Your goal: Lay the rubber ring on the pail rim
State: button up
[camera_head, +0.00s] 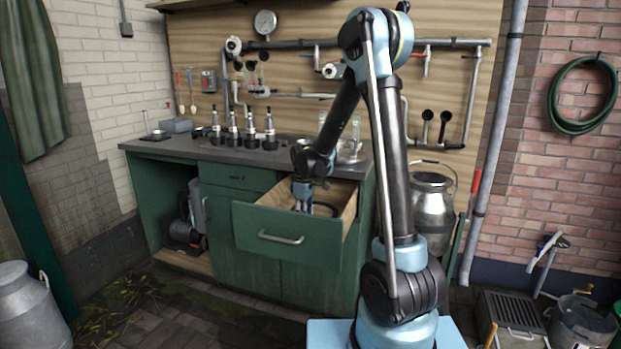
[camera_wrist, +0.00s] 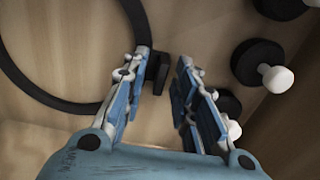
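A large black rubber ring (camera_wrist: 70,104) lies on the wooden drawer bottom at the left of the wrist view. Its arc runs up behind my gripper's left finger. A metal pail (camera_head: 433,212) with a raised handle stands right of the cabinet, partly behind my arm.
Several black rubber pieces (camera_wrist: 258,64), some with white knobs, lie at the right of the wrist view near my right finger. The green cabinet's worktop (camera_head: 215,150) carries milking cups and jars. Another metal can (camera_head: 30,305) stands at the left front, and a bucket (camera_head: 582,325) at the right front.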

grip_shut()
jog(key=shift+r, duration=0.1)
notch_tip(320, 180, up, 13)
dwell(2.3)
jog(key=s+a, duration=0.3)
jog(key=s, duration=0.6)
jog(key=shift+s+a, duration=0.3)
jog(key=shift+s, duration=0.1)
dwell(1.0)
